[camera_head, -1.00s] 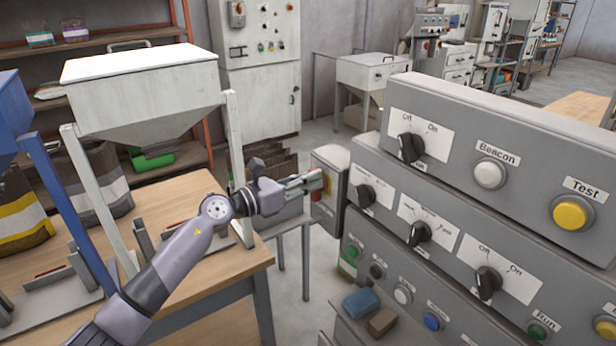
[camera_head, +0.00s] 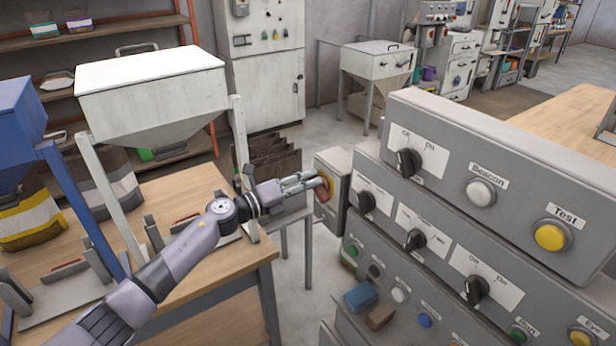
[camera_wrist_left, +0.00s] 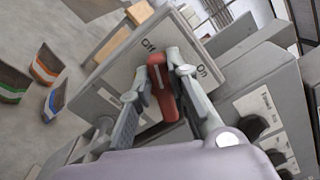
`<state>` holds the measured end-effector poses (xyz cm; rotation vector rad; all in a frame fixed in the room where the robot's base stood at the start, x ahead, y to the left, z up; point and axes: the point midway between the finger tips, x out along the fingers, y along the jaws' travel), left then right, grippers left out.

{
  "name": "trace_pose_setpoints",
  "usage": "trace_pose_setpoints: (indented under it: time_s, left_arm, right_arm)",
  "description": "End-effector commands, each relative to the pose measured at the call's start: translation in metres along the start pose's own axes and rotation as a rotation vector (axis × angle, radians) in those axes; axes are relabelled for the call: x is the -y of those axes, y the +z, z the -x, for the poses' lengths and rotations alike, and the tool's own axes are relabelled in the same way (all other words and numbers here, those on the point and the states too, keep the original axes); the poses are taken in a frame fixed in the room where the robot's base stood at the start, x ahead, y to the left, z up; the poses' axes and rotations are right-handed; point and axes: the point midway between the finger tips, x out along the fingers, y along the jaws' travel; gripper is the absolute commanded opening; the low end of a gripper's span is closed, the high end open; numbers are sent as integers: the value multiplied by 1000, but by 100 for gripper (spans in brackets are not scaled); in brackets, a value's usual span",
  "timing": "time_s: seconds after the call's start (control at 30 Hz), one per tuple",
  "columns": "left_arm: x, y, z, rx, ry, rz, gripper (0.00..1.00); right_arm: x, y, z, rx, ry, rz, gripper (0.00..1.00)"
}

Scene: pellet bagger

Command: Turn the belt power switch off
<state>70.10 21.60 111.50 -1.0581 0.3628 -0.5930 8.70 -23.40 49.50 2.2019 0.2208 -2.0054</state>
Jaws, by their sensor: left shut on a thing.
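The belt power switch is a red lever knob (camera_wrist_left: 163,92) on a pale plate marked Off and On. In the wrist view its white-marked upper end points toward the Off label (camera_wrist_left: 148,46), away from the On label (camera_wrist_left: 202,71). In the head view the red knob (camera_head: 323,189) shows at the end of my left gripper (camera_head: 314,183), on a small grey box (camera_head: 336,165) left of the big panel. My left gripper's fingers (camera_wrist_left: 160,85) are shut on the knob from both sides. The right gripper is out of view.
The grey control panel (camera_head: 480,135) with several black selector knobs and push buttons stands close on the right.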

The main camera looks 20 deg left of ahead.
Motion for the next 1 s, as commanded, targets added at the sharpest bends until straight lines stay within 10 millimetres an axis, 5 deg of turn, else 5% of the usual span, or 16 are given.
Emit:
trace_pose_setpoints:
  time_s: [0.5, 1.0]
  left_arm:
    - [-7, -3, 0, -4, 1, 388, 0]
    - [-10, -4, -1, -4, -1, 490, 0]
  right_arm:
    - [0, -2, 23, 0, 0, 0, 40]
    - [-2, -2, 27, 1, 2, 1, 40]
